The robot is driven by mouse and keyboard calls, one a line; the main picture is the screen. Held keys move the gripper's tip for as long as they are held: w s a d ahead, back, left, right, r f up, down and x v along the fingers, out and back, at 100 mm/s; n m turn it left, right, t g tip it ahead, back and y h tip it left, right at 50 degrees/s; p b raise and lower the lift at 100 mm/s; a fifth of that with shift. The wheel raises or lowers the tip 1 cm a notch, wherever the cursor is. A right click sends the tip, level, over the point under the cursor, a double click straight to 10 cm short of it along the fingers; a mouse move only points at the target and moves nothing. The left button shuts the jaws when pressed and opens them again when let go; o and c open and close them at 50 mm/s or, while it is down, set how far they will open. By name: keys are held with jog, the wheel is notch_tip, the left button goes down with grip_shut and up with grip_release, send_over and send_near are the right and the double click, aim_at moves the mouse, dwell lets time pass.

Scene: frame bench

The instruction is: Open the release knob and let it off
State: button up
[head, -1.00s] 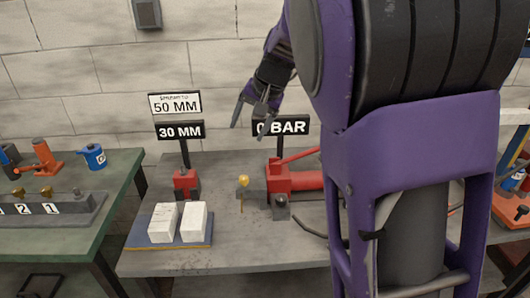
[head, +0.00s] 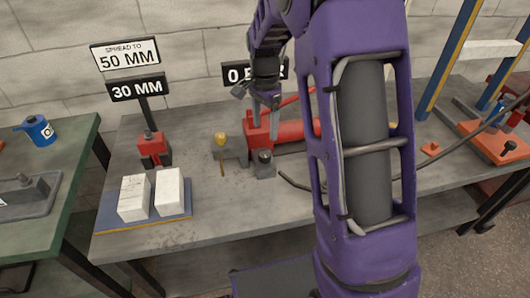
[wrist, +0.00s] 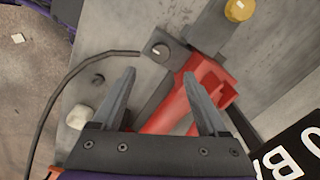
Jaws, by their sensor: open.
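The yellow knob (head: 220,138) stands on a grey block at the left end of the red pump (head: 290,132). The knob also shows at the top of the wrist view (wrist: 238,10), beyond my fingertips. My gripper (head: 265,101) is above the pump's left end, to the right of the knob and apart from it. In the wrist view, my gripper (wrist: 159,73) is open and empty, its fingers spread over the red pump body (wrist: 175,112). A dark round fitting on a grey block (head: 264,158) sits in front of the pump. The knob's turn position is unclear.
A red spreader (head: 153,148) and two white blocks (head: 153,194) on a blue-edged plate stand to the left. Signs read 30 MM (head: 137,87) and SPREAD TO 50 MM (head: 126,55). My arm partly hides the 0 BAR sign (head: 232,73). A dark hose (wrist: 72,75) curves from the fitting.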

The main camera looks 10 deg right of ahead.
aim_at(265, 154)
notch_tip(265, 154, down, 10)
jog(key=shift+f+b, duration=0.1)
jog(key=shift+b, duration=0.65)
grip_shut()
